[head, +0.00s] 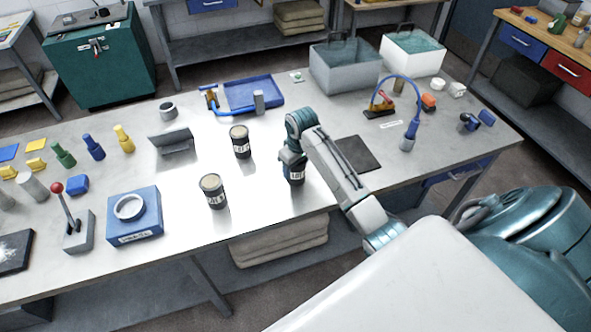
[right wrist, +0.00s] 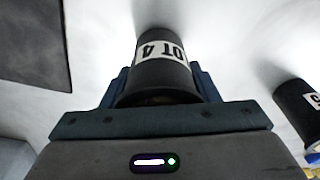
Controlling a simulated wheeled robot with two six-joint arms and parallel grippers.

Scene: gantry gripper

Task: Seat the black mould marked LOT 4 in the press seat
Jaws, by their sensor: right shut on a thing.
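The black mould marked LOT 4 (right wrist: 160,65) stands between the fingers of my right gripper (right wrist: 160,85) in the right wrist view, its label showing. In the head view my right gripper (head: 293,160) is shut on this mould (head: 297,179), over the table's front middle. I cannot tell whether its base touches the table. The press seat appears to be the blue block with a pale ring (head: 129,208) at the front left, apart from the gripper. The ring looks empty. My left gripper is not in view.
Two other labelled black moulds (head: 213,191) and (head: 240,142) stand between the gripper and the blue block. A red-knobbed lever (head: 73,228) stands left of the block. A grey angled bracket (head: 171,144) lies behind. A dark mat (head: 355,154) lies right of the gripper.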

